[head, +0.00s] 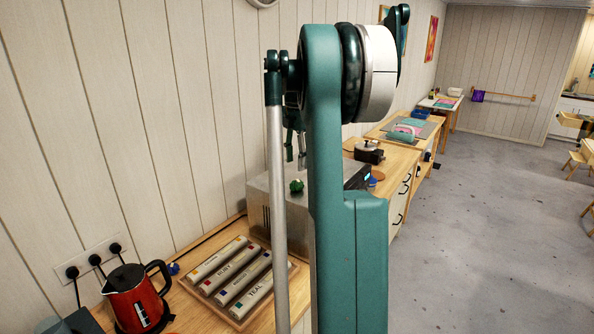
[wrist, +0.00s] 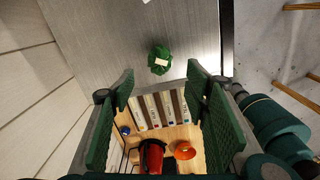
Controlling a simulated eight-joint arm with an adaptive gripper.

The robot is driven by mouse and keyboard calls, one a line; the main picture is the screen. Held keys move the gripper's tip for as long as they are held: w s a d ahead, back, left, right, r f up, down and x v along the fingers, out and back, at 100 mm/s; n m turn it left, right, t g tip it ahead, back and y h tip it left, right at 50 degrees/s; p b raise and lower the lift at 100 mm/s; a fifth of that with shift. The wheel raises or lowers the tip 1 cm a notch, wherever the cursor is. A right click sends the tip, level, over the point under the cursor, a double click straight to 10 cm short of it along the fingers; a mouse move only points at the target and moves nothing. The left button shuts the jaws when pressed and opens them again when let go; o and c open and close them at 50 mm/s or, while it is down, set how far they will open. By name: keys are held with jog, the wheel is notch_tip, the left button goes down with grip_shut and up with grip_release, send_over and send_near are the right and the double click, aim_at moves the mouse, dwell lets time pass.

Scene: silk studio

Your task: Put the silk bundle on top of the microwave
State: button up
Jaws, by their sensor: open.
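A small dark green silk bundle (head: 297,186) with a pale label lies on top of the grey metal microwave (head: 257,208). In the wrist view the bundle (wrist: 159,56) rests on the microwave's brushed top (wrist: 95,40), and nothing holds it. My gripper (head: 296,157) is above the bundle, partly hidden behind my arm. In the wrist view my gripper (wrist: 161,80) is open, its green fingers wide apart and empty, with a gap between them and the bundle. My arm hides part of the microwave's front in the head view.
A wooden tray (head: 232,318) of labelled colour boxes lies on the counter in front of the microwave. A red kettle (head: 137,300) stands at its left, near plugged cables.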

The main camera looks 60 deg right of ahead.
jog(key=shift+r, duration=1.1)
jog(key=w+a+r+m+t+h, duration=0.2)
jog(key=a+m, duration=0.5)
jog(key=a, duration=3.2)
jog(key=s+a+f+m+t, duration=0.1)
jog(key=s+a+f, duration=0.3)
jog(key=a, duration=0.5)
jog(key=s+a+f+m+t+y, duration=0.1)
jog(key=s+a+f+m+t, duration=0.1)
jog(key=s+a+f+m, duration=0.2)
jog(key=s+a+f+m+t+y, duration=0.1)
jog(key=s+a+f+m+t, duration=0.1)
jog(key=s+a, duration=0.7)
jog(key=a+f+m, duration=0.1)
jog(key=a+f, duration=0.1)
jog(key=a, duration=0.4)
jog(key=shift+s+a+f, duration=0.15)
jog(key=shift+s+a, duration=0.1)
jog(key=shift+s, duration=0.1)
